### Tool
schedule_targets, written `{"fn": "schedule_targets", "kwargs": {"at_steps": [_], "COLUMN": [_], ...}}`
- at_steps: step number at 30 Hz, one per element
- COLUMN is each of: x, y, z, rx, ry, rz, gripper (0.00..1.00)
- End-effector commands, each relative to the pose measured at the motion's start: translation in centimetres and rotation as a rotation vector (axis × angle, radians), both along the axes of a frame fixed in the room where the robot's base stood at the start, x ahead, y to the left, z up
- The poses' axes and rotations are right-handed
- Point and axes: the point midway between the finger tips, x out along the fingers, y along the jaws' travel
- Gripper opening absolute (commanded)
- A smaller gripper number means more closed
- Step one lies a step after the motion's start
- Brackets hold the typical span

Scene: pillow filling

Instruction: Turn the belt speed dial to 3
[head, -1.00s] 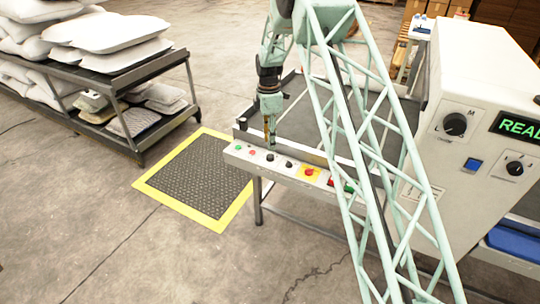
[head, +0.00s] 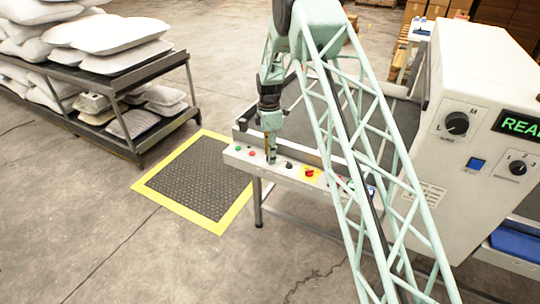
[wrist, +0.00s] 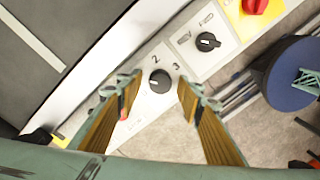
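The belt speed dial (wrist: 160,81) is a small black knob with a white mark on the white control panel. The figures 2 and 3 are printed beside it; the rest of its scale is hidden, and I cannot read its setting surely. My gripper (wrist: 157,84) is open, with one finger on each side of the dial in the wrist view. I cannot tell whether they touch it. In the head view my gripper (head: 271,157) points down at the panel (head: 262,166) and covers the dial.
A second black knob (wrist: 208,42) sits right of the dial, then a red button (head: 310,173) on a yellow plate. Green (head: 238,148) and red (head: 252,154) buttons lie left. A white machine (head: 470,85) with its own knobs stands right. A yellow-edged mat (head: 195,180) lies left.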

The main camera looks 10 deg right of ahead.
Motion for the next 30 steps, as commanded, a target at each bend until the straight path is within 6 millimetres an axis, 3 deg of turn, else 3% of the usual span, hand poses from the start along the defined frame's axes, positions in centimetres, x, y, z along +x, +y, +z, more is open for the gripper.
{"fn": "schedule_targets", "kwargs": {"at_steps": [2,9,20,30], "x": [0.00,0.00,-0.01,-0.02], "y": [0.00,0.00,-0.01,-0.03], "z": [0.00,0.00,0.02,0.07], "rx": [0.000,0.000,0.000,0.001], "ry": [0.000,0.000,0.000,0.001], "rz": [0.000,0.000,-0.027,-0.179], "gripper": [0.33,0.11,0.10,0.10]}}
